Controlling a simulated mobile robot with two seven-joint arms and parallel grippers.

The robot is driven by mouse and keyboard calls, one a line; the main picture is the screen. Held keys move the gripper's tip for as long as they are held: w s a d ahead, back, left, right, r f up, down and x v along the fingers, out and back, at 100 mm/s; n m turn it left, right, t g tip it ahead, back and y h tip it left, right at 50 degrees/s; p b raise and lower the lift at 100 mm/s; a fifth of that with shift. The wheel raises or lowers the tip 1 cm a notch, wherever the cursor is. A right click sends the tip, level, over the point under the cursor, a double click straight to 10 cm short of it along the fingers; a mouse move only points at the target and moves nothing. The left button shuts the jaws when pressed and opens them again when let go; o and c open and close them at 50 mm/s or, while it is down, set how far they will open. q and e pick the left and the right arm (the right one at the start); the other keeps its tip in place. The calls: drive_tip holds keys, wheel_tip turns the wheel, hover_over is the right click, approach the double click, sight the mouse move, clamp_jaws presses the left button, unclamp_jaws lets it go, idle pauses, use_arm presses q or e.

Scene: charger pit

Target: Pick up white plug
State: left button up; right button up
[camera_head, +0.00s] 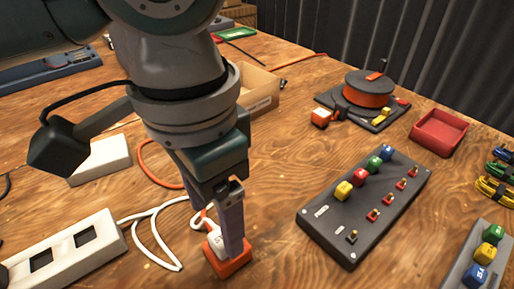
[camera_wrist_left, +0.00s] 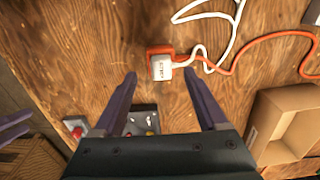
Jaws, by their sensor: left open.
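The white plug (camera_head: 216,241) sits at an orange block (camera_head: 232,262) on the wooden table, partly hidden by my left gripper in the head view. In the left wrist view the white plug (camera_wrist_left: 160,68) shows with dark lettering on top, and the orange block (camera_wrist_left: 157,50) shows around its edge. A white cord runs from it. My left gripper (camera_wrist_left: 160,74) is open, with one finger on each side of the plug in that view; no contact is visible. Purple finger-like parts, probably my right gripper (camera_wrist_left: 12,127), show at the left edge of the wrist view.
A white power strip (camera_head: 68,251) lies at left. A grey switch panel (camera_head: 340,225) with coloured buttons stands to the right. An open cardboard box (camera_head: 259,88) is behind. A red tray (camera_head: 438,132) and a grey-orange device (camera_head: 367,92) stand farther back. Bare table lies between plug and panel.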

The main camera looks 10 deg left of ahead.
sight(215, 238)
use_arm(q)
drive_tip(key=f, duration=0.2)
drive_tip(key=f+b, duration=0.1)
drive_tip(key=f, duration=0.1)
drive_tip(key=shift+w+d+f, duration=0.1)
drive_tip(key=shift+w+f, duration=0.1)
drive_tip(key=shift+f, duration=0.05)
drive_tip(key=shift+c, duration=0.3)
clamp_jaws()
